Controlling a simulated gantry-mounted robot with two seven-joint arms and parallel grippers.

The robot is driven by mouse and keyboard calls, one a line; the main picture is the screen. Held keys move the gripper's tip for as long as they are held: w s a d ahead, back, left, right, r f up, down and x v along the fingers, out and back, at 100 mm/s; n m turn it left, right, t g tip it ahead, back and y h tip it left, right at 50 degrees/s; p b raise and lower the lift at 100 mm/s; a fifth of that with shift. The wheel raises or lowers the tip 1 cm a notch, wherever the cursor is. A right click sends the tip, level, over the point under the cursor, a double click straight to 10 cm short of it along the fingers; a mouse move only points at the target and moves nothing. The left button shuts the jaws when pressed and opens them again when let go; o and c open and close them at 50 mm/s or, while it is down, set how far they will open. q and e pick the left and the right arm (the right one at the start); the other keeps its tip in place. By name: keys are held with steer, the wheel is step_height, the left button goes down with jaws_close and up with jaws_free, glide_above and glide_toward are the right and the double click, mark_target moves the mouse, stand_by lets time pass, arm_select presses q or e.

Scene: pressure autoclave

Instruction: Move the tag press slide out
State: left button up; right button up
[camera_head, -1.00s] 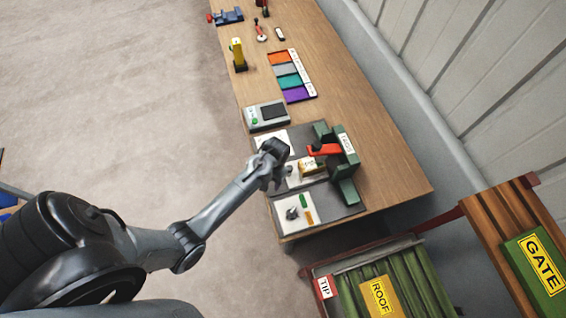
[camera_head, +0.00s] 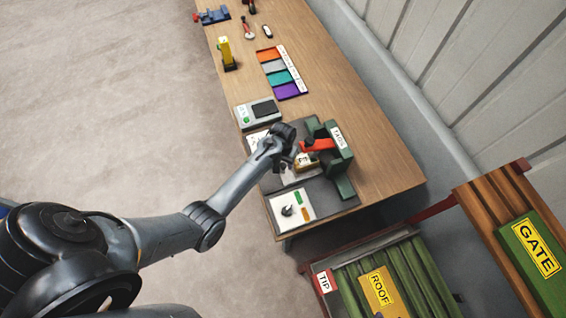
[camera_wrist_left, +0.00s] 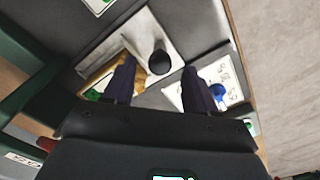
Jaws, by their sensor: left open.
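The tag press (camera_head: 343,150) is a green frame with a red lever (camera_head: 318,145) and a TAGS label, near the right end of the bench. Its pale slide plate shows in the left wrist view (camera_wrist_left: 146,32), with a black round knob (camera_wrist_left: 160,62) standing on it and a yellowish block (camera_wrist_left: 98,80) beside the knob. In the head view my arm partly hides the plate, and the yellowish block (camera_head: 307,161) shows under the lever. My left gripper (camera_head: 287,150) is open above the slide. In the wrist view the knob appears between its fingertips (camera_wrist_left: 158,70). My right gripper is not seen.
A grey device (camera_head: 245,113) and a colored strip (camera_head: 280,73) lie farther along the bench (camera_head: 375,150).

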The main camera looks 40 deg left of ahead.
arm_select(q)
steer(key=shift+f, duration=1.05)
steer(key=shift+c, duration=0.3)
jaws_close()
